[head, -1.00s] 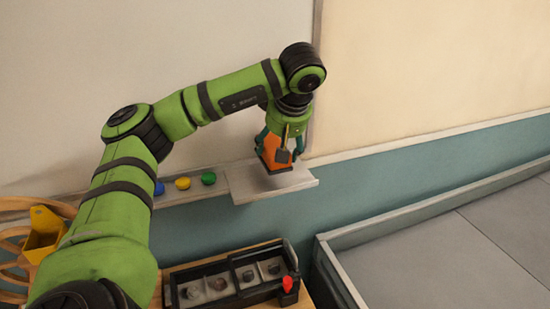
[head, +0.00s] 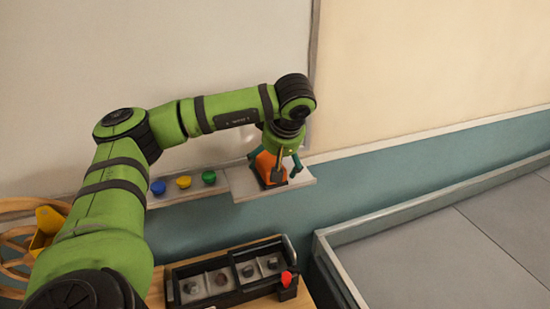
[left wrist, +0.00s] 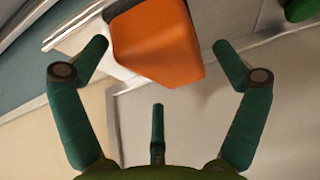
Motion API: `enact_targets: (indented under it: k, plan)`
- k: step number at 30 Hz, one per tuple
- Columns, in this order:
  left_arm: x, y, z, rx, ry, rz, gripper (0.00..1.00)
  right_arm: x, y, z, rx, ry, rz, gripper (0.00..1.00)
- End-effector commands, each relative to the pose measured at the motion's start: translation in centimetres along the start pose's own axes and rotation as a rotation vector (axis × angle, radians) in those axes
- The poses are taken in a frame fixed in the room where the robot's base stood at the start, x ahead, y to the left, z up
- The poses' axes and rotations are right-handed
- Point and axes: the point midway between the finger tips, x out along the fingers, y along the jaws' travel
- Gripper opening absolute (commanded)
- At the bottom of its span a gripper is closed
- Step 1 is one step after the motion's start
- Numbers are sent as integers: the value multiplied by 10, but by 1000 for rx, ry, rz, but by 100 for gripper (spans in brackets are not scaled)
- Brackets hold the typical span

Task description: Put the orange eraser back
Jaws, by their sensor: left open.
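The orange eraser (head: 266,168) stands on the white ledge (head: 240,184) below the whiteboard, near the ledge's right end. It has a dark base. My left gripper (head: 275,165) is over it, with its green fingers spread to either side. In the left wrist view the eraser (left wrist: 157,42) shows between and beyond the open fingertips (left wrist: 160,46), with visible gaps on both sides. The gripper hides part of the eraser in the head view. My right gripper is not in view.
Blue (head: 158,187), yellow (head: 183,181) and green (head: 209,177) round pieces sit on the narrow tray left of the ledge. A black divided box (head: 225,282) with a red knob stands on a wooden table below. A low-walled grey arena (head: 440,255) lies at right.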

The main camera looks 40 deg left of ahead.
Motion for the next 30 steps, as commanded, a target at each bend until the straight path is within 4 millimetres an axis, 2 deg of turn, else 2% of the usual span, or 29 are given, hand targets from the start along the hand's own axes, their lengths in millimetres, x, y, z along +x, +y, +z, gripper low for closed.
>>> enact_targets:
  k: [5, 8, 13, 16, 18, 24, 30]
  plan:
    - [-3, 1, 0, 0, 1, 2, 96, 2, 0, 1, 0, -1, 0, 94]
    - [-13, 1, 1, 0, 1, 5, 96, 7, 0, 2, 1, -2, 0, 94]
    - [-47, 2, 2, 1, 2, 8, 96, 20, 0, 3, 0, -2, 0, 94]
    - [-74, 1, 0, 0, 4, 8, 96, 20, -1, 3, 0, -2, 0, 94]
    - [-89, 1, -2, 0, 4, 5, 96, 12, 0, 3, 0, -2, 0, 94]
    - [-112, 1, -2, 0, 3, 4, 96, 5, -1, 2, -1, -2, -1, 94]
    - [-121, 0, 0, 0, 1, 1, 96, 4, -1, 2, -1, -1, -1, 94]
